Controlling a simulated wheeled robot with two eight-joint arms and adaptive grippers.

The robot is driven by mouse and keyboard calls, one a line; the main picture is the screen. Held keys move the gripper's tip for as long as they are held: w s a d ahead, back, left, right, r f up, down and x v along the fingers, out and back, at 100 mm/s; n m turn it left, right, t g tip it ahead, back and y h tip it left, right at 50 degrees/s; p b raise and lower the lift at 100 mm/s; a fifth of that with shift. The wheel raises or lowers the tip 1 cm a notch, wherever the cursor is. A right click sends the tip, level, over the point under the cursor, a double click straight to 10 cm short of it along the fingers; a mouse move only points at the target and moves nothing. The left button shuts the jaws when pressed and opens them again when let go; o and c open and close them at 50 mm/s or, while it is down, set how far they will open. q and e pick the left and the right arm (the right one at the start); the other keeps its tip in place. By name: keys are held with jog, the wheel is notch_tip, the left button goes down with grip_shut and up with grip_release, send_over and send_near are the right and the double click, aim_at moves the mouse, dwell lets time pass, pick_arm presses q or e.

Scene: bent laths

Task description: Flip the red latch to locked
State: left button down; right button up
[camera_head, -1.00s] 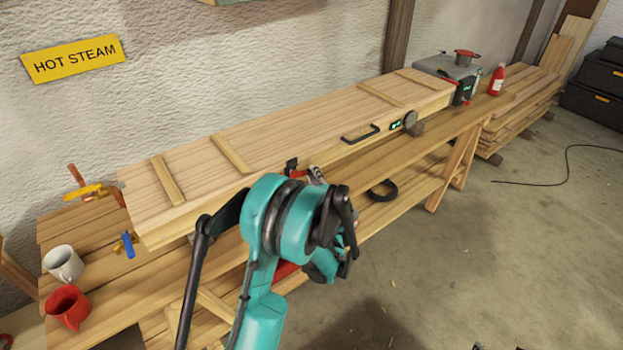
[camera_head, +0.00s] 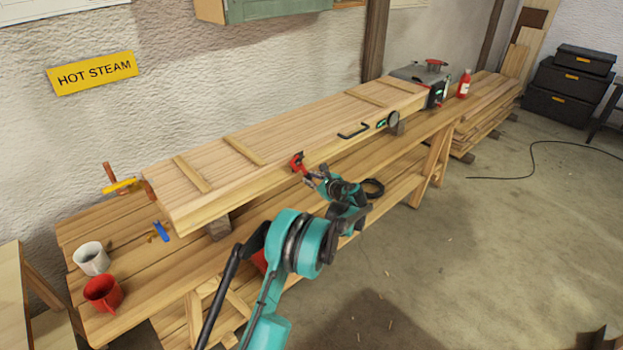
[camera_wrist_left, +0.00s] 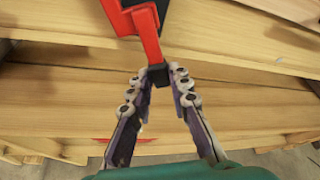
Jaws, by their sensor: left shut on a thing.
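The red latch (camera_head: 297,162) is on the front face of the long wooden steam box (camera_head: 240,165), near its middle. My left gripper (camera_head: 309,178) reaches it from the front. In the left wrist view, the red latch (camera_wrist_left: 147,33) hangs from the top of the picture and ends in a dark tip. My left gripper (camera_wrist_left: 160,78) is shut on that dark tip. The latch's upper part is cut off in the wrist view. My right gripper is not in view.
A black handle (camera_head: 353,131) and a round gauge (camera_head: 393,118) are on the box to the right. A grey steam unit (camera_head: 415,76) and a red bottle (camera_head: 464,84) stand beyond.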

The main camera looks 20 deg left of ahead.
pick_arm(q)
jog(key=shift+s+a+f+m+g+y, duration=0.15)
jog(key=shift+s+a+m+g, duration=0.1)
jog(key=shift+s+m+g, duration=0.5)
jog(key=shift+s+a+f+m+g+y, duration=0.15)
jog(key=shift+s+a+m+g, duration=0.2)
jog(key=shift+m, duration=0.6)
jog(key=shift+d, duration=0.1)
jog(key=c, duration=1.4)
grip_release()
jog(key=shift+d, duration=0.1)
jog(key=v, duration=1.1)
jog(key=shift+s+d+r, duration=0.15)
jog(key=shift+s+d, duration=0.05)
jog(key=shift+d, duration=0.1)
